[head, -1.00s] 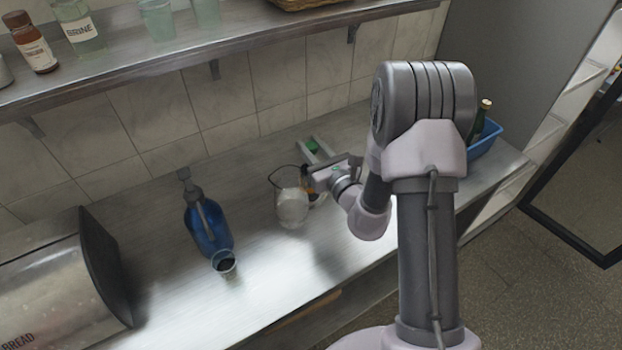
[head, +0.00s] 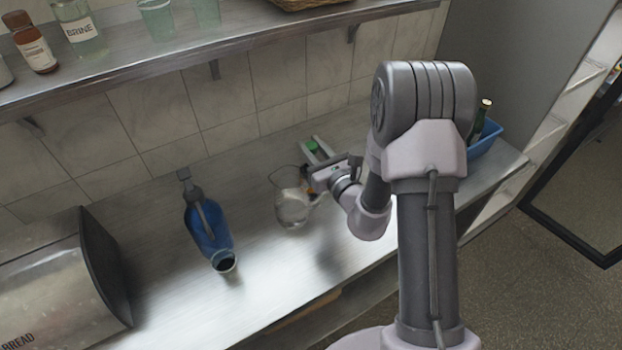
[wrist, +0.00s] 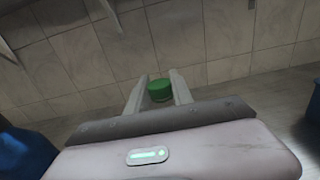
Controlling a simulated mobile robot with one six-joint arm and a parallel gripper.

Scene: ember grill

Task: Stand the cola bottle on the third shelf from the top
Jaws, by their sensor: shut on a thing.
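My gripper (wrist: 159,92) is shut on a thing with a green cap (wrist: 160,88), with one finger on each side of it. The green cap also shows in the head view (head: 311,146), between the fingers over the back of the counter. The body below the cap is mostly hidden, so I cannot tell whether this is the cola bottle. A dark green bottle (head: 481,117) with a pale cap stands in a blue bin at the right, partly behind my arm.
A glass jug (head: 291,210) stands just left of my gripper. A blue pump bottle (head: 207,228), a small dark cup (head: 223,262) and a steel bread box (head: 60,285) are farther left. A wall shelf (head: 180,58) with jars and glasses runs above. The counter's front middle is clear.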

